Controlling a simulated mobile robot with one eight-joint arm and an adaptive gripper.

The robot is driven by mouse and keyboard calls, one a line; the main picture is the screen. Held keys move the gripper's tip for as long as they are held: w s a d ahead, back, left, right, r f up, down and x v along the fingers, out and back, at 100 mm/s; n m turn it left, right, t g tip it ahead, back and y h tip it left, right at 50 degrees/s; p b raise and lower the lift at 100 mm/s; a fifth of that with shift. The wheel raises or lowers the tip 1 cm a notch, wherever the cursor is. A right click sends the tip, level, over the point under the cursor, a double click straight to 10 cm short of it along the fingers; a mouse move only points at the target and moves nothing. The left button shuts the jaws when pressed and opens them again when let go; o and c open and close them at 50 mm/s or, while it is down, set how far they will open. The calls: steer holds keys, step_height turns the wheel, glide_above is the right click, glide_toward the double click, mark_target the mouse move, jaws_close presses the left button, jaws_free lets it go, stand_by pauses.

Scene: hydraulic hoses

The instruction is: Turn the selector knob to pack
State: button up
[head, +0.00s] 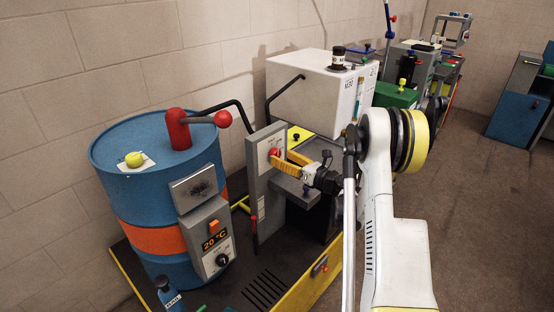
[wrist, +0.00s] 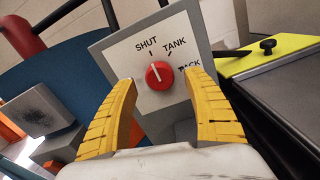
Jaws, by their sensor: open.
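The red selector knob (wrist: 160,75) sits on a white label plate (wrist: 140,68) marked SHUT, TANK and PACK. A pale mark on the knob seems to point up toward SHUT, but it is small. In the head view the knob (head: 274,152) shows on a grey upright panel (head: 256,190). My gripper (wrist: 160,80) is open, its yellow fingers on either side of the knob, with gaps visible on both sides. The right finger partly covers the PACK word. In the head view my gripper (head: 283,160) reaches the panel from the right; whether it touches is unclear.
A blue drum (head: 130,180) with an orange band, a red-ended lever (head: 222,119) and a 20 °C control box (head: 212,240) stands left of the panel. A white cabinet (head: 310,95) stands behind. A yellow plate with a black knob (wrist: 268,50) lies right of the panel. Floor at right is clear.

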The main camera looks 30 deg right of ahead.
steer(key=shift+x, duration=1.35)
steer(key=c, duration=1.2)
